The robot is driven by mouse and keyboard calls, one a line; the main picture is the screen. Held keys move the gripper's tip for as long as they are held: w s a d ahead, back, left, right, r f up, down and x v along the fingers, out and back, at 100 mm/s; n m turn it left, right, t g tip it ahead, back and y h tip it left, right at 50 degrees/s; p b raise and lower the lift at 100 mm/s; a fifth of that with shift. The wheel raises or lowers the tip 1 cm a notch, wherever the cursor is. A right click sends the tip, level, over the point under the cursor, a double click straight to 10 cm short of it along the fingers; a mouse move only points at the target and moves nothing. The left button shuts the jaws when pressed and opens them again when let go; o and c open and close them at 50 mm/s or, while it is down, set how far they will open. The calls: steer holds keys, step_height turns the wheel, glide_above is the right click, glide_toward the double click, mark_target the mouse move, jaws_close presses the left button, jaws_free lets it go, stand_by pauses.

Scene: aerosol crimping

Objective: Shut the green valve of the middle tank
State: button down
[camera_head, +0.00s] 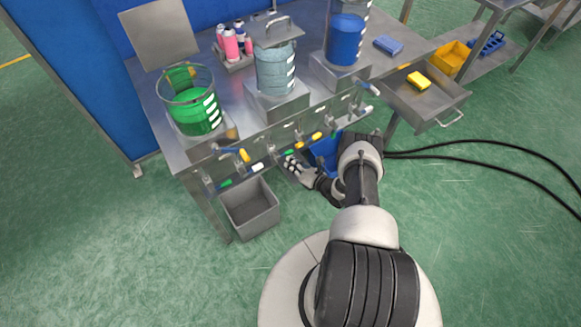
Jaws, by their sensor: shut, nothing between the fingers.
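The middle tank (275,72) is a clear cylinder of pale blue liquid on a metal block on the bench. A tilted metal lid with a handle sits at its top. Below it, along the bench front, is a row of small valves with coloured handles. A small green handle (290,152), apparently the middle tank's green valve, shows just above my gripper (287,161). An orange handle (302,142) is to its right. My gripper is shut and empty, close to the green handle; I cannot tell whether they touch. The handle's exact angle is too small to tell.
A green-liquid tank (197,112) stands left and a dark blue one (345,40) right. Their valves line the bench front. A grey bin (249,208) is on the floor below. An open drawer (425,100) holding a yellow sponge (418,81) sticks out at right.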

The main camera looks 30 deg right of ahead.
steer(key=shift+d+r, duration=0.4)
steer(key=shift+r, duration=0.25)
steer(key=shift+w+d+r, duration=0.1)
steer(key=shift+r, duration=0.05)
stand_by(0.4)
